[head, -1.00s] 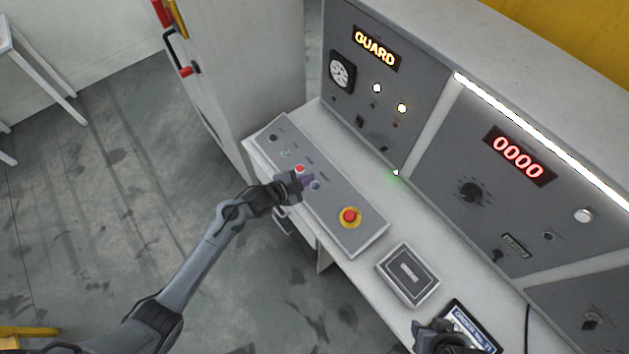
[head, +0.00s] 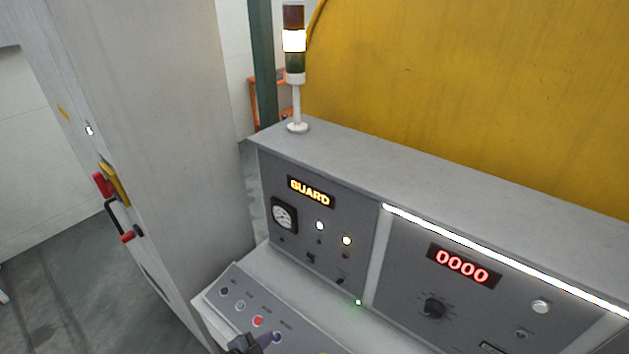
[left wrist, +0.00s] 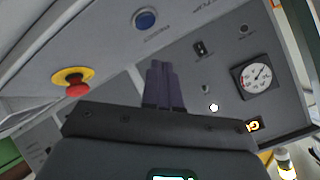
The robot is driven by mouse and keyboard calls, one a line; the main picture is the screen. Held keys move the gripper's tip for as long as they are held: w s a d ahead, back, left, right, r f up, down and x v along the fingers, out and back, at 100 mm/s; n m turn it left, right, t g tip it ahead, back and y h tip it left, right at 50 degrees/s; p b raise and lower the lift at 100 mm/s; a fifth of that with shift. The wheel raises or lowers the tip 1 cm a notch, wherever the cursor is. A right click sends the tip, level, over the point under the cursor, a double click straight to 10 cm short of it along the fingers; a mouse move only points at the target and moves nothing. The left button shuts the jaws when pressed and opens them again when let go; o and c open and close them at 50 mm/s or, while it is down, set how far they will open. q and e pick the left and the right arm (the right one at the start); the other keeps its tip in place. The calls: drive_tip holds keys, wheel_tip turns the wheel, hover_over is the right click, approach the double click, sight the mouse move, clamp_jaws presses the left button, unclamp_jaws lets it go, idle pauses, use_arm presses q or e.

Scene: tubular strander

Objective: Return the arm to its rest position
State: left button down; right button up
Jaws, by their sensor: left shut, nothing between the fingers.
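My left gripper (head: 268,340) shows at the bottom edge of the head view, over the sloped button panel (head: 232,288), beside its red button (head: 258,321) and blue button (head: 277,337). In the left wrist view its two dark fingers (left wrist: 161,84) are shut together with nothing between them. The blue button (left wrist: 145,20) lies above the fingertips there, and the red emergency stop on a yellow base (left wrist: 75,82) is to the left. I cannot tell whether the fingers touch the panel. Most of the left arm is outside the head view. My right gripper is not in view.
The upright console carries a lit GUARD sign (head: 311,192), a dial gauge (head: 284,215) and a red 0000 display (head: 464,266). A signal tower (head: 294,60) with a lit white section stands on top. A tall grey cabinet (head: 150,130) is at the left.

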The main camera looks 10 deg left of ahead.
use_arm(q)
drive_tip(key=shift+g, duration=0.6)
drive_tip(key=s+f, duration=0.3)
drive_tip(key=s+d+f, duration=0.1)
drive_tip(key=s, duration=0.1)
drive_tip(key=shift+s+f, duration=0.1)
drive_tip(key=shift+f, duration=0.2)
drive_tip(key=s+d+r+n+y, duration=0.1)
drive_tip(key=s+d+n, duration=0.1)
drive_tip(key=s, duration=0.9)
drive_tip(key=s+a+r+n+g+y, duration=0.6)
drive_tip(key=s+r+n, duration=0.4)
drive_tip(key=s+r, duration=0.3)
wheel_tip(320, 180, up, 14)
drive_tip(key=h+p, duration=0.1)
drive_tip(key=p, duration=1.2)
drive_tip(key=shift+a+p, duration=0.4)
drive_tip(key=shift+a, duration=0.05)
